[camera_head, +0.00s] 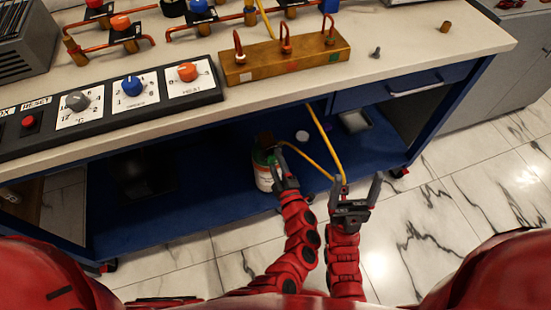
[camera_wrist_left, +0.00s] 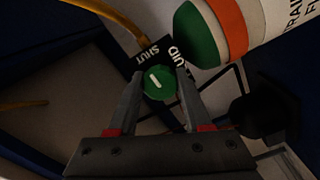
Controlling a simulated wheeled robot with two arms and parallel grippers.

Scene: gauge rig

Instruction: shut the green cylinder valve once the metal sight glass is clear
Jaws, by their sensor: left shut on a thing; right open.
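The cylinder (camera_head: 264,178), white with a green shoulder, stands on the blue lower shelf. In the left wrist view its green shoulder, orange band and white lettered body (camera_wrist_left: 233,22) fill the top right. My left gripper (camera_head: 284,166) is at the cylinder's top. In the left wrist view my left gripper (camera_wrist_left: 158,88) is shut on the round green valve knob (camera_wrist_left: 159,83), which has a white pointer mark. A black plate (camera_wrist_left: 150,52) behind it reads SHUT and another partly hidden word. My right gripper (camera_head: 356,190) is open and empty. I cannot pick out the sight glass.
A yellow hose (camera_head: 320,140) hangs from the bench and loops near both grippers. The pale bench top (camera_head: 400,45) overhangs the shelf (camera_head: 215,190). On it are a brass manifold (camera_head: 300,62), a black knob panel (camera_head: 105,118) and copper pipework. A drawer (camera_head: 400,90) is at right.

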